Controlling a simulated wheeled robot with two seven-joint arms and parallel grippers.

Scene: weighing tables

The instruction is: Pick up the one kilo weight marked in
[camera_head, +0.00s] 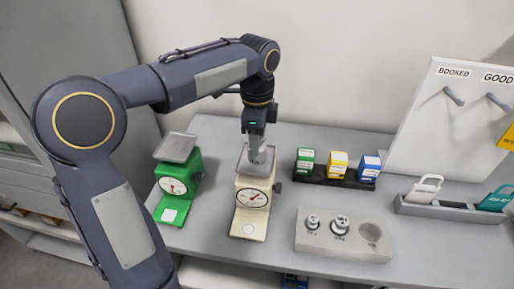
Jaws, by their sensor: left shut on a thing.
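My left gripper (257,148) points down over the pan (241,166) of the cream dial scale (251,205). It is shut on a grey thing, probably a metal weight, mostly hidden between the fingers at the pan. I cannot tell whether it rests on the pan. The grey weight block (318,243) stands to the right, with a small knobbed weight (312,221) and a larger one (340,223) in it. Its largest, rightmost well (372,233) is empty. The markings are too small to read. My right gripper is out of view.
A green dial scale (178,186) stands to the left. A dark rack holds green (305,159), yellow (338,163) and blue (369,168) boxes. At right are a grey tray (445,212) with white and teal tags and a white board (440,130) with pegs. The front right tabletop is clear.

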